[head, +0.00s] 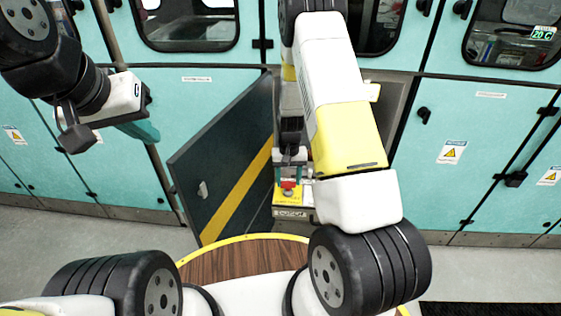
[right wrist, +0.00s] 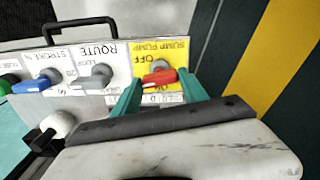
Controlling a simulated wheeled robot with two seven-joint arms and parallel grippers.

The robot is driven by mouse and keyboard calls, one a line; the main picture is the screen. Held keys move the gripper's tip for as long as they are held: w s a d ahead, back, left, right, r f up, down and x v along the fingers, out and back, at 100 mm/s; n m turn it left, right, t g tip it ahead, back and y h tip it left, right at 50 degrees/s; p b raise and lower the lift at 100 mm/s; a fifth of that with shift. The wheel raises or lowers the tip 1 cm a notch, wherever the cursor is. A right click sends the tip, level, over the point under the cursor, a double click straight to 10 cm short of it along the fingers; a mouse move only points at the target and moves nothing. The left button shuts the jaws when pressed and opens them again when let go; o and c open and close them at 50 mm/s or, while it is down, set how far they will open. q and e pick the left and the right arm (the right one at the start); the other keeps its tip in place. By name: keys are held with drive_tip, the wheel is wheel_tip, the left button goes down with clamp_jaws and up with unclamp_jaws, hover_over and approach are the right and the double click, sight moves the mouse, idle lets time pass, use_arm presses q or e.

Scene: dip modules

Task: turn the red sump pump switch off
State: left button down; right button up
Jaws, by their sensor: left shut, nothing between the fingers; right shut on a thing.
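The red sump pump switch (right wrist: 160,77) is a rotary handle on a yellow plate (right wrist: 176,52) marked SUMP PUMP and OFF, upside down in the right wrist view. Its handle lies crosswise, slightly tilted, below the OFF mark. The teal fingers of my right gripper (right wrist: 159,80) are shut on the handle, one at each end. In the head view the red switch (head: 288,186) shows inside the open cabinet, just under my right gripper (head: 290,168). My left gripper (head: 148,133) is shut and empty, in front of the cabinets at the left.
A blue switch (right wrist: 38,82) and a grey switch (right wrist: 92,78) sit on the same panel beside the red one. The open dark door (head: 222,160) with a yellow stripe stands left of the panel in the head view. Closed teal cabinets (head: 480,150) line the wall.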

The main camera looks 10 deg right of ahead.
sight(289, 181)
drive_tip(key=shift+m, duration=1)
drive_tip(key=o, duration=1.4)
drive_tip(key=shift+r, duration=3.95)
